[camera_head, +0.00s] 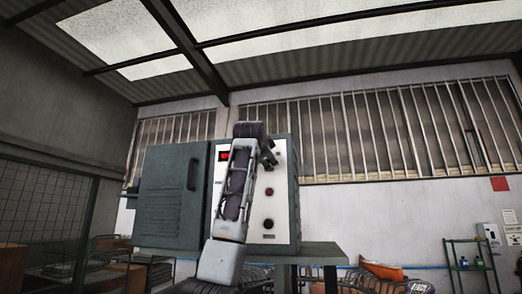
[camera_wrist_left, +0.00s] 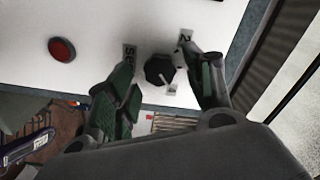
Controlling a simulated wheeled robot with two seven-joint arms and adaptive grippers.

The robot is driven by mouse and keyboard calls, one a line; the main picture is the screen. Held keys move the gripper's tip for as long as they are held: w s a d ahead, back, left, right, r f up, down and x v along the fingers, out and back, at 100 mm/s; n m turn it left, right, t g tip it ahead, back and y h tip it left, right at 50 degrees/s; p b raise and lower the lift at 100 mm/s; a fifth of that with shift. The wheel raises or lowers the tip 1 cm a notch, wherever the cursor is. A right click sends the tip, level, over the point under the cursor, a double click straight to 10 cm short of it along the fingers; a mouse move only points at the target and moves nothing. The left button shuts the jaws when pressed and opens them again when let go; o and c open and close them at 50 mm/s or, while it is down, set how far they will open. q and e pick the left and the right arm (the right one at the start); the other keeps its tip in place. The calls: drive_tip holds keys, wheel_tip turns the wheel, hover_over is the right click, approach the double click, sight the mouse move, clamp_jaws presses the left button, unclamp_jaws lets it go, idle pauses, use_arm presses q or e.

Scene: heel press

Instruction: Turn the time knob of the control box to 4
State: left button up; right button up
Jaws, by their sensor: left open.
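The control box (camera_head: 283,225) has a white front panel. In the left wrist view a black knob (camera_wrist_left: 158,69) with a pale pointer mark sits on that panel, with small labels around it. In the head view my left gripper (camera_head: 268,156) is at the upper part of the panel and hides this knob.
A red button (camera_wrist_left: 62,50) is beside the knob; it also shows in the head view (camera_head: 269,191). Lower on the panel is a black round part (camera_head: 268,224). A red display (camera_head: 224,156) and a grey door (camera_head: 172,195) are to the left. A green table (camera_head: 318,253) extends right.

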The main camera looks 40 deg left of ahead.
use_arm(q)
drive_tip(key=v, duration=1)
drive_tip(key=shift+s, duration=0.25)
drive_tip(key=shift+d, duration=0.1)
idle(0.6)
